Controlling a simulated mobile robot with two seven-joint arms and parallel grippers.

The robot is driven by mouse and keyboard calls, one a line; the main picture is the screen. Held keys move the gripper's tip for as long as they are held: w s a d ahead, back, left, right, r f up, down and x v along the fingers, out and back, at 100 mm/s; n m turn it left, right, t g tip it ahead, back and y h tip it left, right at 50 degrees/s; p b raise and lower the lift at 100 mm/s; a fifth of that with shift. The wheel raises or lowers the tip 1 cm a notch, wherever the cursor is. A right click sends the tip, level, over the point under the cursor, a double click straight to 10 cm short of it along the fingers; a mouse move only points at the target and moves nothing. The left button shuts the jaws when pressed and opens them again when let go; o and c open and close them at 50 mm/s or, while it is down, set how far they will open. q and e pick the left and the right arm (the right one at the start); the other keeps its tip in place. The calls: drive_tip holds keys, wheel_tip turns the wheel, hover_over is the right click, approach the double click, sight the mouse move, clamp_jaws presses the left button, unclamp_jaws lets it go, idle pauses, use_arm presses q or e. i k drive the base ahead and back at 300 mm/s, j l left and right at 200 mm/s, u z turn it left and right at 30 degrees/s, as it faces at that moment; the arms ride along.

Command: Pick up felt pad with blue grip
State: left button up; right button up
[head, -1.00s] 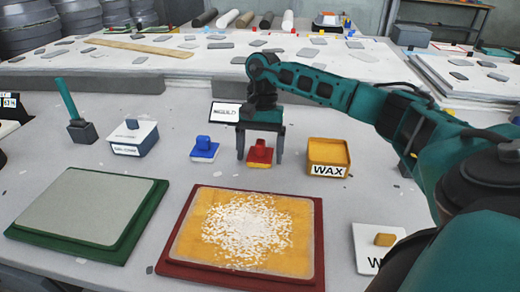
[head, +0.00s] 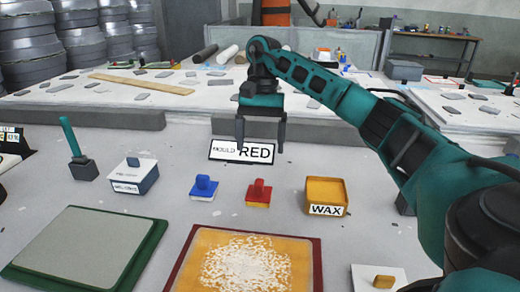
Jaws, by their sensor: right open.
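The felt pad with the blue grip (head: 204,188) sits on the grey table, left of a similar pad with a red grip (head: 258,193). My right gripper (head: 260,147) is open and empty, fingers pointing down. In the picture it appears above the red-grip pad, up and right of the blue-grip pad, touching neither. Its fingers overlap the RED card behind. My left gripper is not in view.
A yellow WAX tray (head: 326,190) stands right of the pads. A red-edged mould (head: 180,266) with white flakes lies in front, and a green-edged panel (head: 85,245) front left. A white box (head: 134,177) and a teal-handled tool (head: 76,152) stand left.

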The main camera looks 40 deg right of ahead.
sight(204, 190)
drive_tip(key=k+j, duration=0.75)
drive_tip(key=j, duration=0.25)
